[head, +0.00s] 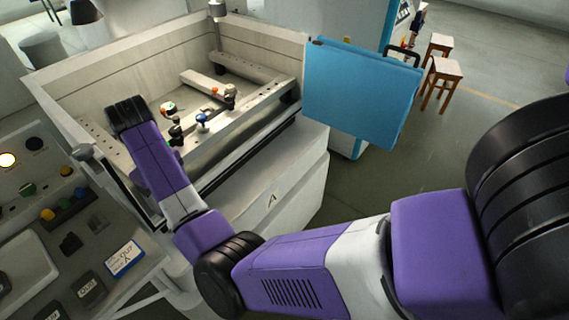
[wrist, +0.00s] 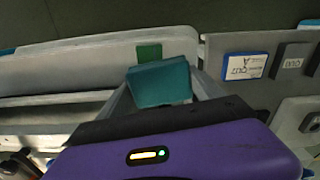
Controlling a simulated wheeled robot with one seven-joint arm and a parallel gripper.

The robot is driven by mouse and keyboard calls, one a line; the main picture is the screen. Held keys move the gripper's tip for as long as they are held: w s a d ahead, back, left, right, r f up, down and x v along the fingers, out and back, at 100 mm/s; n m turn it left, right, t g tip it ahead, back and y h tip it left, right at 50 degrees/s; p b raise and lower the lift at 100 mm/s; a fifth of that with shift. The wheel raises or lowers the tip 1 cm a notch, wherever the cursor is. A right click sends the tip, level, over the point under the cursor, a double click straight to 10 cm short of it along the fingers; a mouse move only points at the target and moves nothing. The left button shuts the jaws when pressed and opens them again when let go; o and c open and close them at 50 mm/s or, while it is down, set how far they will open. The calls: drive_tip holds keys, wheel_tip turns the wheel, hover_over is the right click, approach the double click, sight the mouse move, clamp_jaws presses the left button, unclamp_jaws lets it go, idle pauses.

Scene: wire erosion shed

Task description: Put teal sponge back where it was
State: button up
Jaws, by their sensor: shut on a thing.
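The teal sponge (wrist: 160,83) shows in the wrist view as a teal block in my gripper (wrist: 163,88). The grey fingers are shut on it, one on each side, and it is slightly tilted. A green patch (wrist: 149,52) lies just beyond the sponge's upper edge in that view; I cannot tell whether they touch. In the head view my arm reaches over the near left wall of the machine's tank. The gripper and the sponge are hidden there.
A blue panel (head: 360,90) stands at right.

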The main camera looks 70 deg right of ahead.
drive_tip(key=s+a+f+n, duration=0.1)
drive_tip(key=s+a+f, duration=1)
drive_tip(key=a, duration=0.1)
drive_tip(key=shift+s+f+n, duration=0.2)
drive_tip(key=shift+s+n, duration=0.1)
drive_tip(key=shift+s, duration=0.1)
drive_tip(key=shift+s+f, duration=0.1)
